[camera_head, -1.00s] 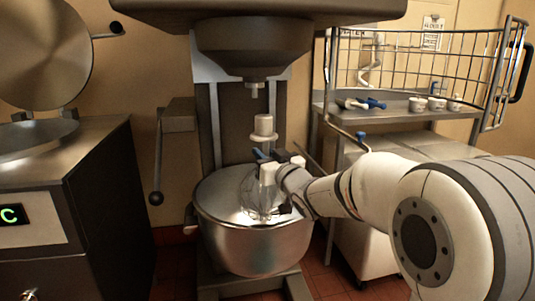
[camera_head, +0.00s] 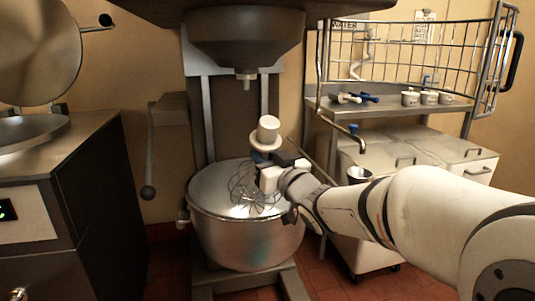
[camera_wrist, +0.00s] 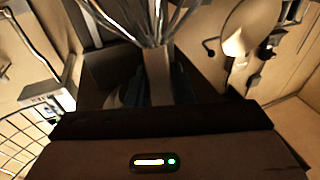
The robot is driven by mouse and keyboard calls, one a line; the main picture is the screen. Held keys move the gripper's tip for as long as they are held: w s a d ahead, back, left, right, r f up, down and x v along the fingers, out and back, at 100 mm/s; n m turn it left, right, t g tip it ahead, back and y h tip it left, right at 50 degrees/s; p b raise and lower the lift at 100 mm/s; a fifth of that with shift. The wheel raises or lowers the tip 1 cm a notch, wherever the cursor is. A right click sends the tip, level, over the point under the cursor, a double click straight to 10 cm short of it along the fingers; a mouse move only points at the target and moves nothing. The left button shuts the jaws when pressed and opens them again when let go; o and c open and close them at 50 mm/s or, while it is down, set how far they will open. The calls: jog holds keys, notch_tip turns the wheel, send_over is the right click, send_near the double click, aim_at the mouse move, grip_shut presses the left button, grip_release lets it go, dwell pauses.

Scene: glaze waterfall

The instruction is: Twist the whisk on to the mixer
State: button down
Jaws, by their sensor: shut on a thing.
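The whisk has a pale hub (camera_head: 267,132) with a collar and thin wire loops (camera_head: 252,190). My gripper (camera_head: 268,168) is shut on the whisk below the collar and holds it tilted, hub leaning right, wires low over the bowl. In the wrist view the whisk's wires (camera_wrist: 150,18) fan out at the top, and the fingertips are dark and hard to make out. The mixer (camera_head: 245,40) has a dark head above with a short drive shaft (camera_head: 246,80) pointing down. The hub is below and right of the shaft, apart from it.
The steel mixing bowl (camera_head: 245,235) stands directly under the mixer head, close around the whisk's wires. A lever box (camera_head: 173,125) is left of the mixer column. A metal shelf (camera_head: 390,108) with cups and a wire rack stands right. A steel cooker (camera_head: 60,180) is left.

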jog(key=s, duration=0.2)
jog(key=s+d, duration=0.1)
jog(key=s, duration=0.2)
jog(key=shift+d+f, duration=0.2)
jog(key=shift+r, duration=0.15)
